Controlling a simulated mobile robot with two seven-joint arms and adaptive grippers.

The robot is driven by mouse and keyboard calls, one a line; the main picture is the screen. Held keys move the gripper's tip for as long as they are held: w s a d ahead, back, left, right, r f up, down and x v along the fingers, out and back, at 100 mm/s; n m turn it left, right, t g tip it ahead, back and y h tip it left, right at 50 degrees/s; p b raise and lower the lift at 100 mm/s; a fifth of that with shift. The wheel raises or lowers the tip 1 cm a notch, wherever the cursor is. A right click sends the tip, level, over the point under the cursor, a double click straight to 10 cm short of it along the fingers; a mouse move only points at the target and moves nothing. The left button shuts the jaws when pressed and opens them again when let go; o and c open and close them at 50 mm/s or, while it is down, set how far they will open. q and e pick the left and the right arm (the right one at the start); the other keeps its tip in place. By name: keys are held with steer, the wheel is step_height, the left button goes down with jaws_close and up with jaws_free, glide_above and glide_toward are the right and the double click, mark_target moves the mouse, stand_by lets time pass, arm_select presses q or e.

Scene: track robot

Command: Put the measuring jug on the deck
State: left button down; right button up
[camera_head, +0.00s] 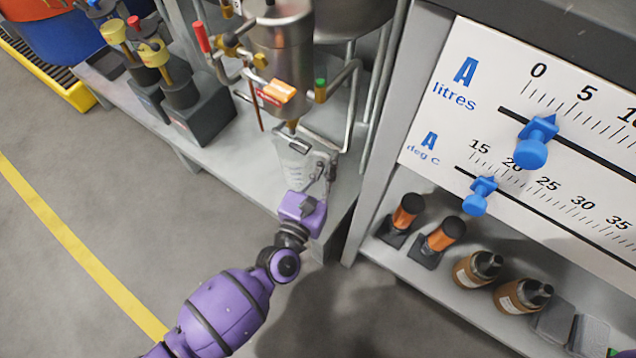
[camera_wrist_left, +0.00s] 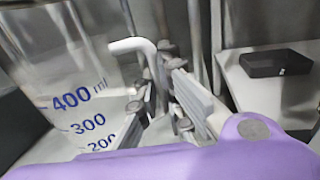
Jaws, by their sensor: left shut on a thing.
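The measuring jug (camera_head: 296,168) is clear with blue volume marks, and it stands roughly upright under the outlet of the steel vessel (camera_head: 280,45). It also shows large at the left of the left wrist view (camera_wrist_left: 60,70), with 400, 300 and 200 readable and its pale handle (camera_wrist_left: 134,46) between the fingers. My left gripper (camera_head: 324,172) is shut on the jug at its handle side. The grey deck (camera_head: 235,150) lies below and around the jug; I cannot tell whether the jug's base touches it. My right gripper is not in view.
Steel pipes and legs stand close around the jug. Dark blocks (camera_head: 200,115) with yellow-topped parts sit left on the deck. A black flat box (camera_wrist_left: 275,63) shows in the wrist view. A scale panel (camera_head: 560,120) and a shelf with orange-brown bottles (camera_head: 475,268) are at right.

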arm_select(q)
step_height(320, 180, down, 6)
steer(key=b, duration=0.3)
steer(key=shift+f, duration=0.15)
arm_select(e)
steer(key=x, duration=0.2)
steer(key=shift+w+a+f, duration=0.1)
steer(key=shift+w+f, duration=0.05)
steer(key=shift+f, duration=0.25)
arm_select(q)
steer(key=shift+f+b, duration=0.25)
steer(key=shift+b, duration=0.05)
steer(key=c, duration=1.9)
jaws_free()
steer(key=shift+r, duration=0.1)
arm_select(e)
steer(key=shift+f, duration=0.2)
arm_select(q)
steer(key=shift+r+p, duration=0.3)
steer(key=shift+p, duration=0.25)
steer(key=p+v, duration=0.2)
steer(key=v, duration=1)
steer(key=shift+f, duration=0.1)
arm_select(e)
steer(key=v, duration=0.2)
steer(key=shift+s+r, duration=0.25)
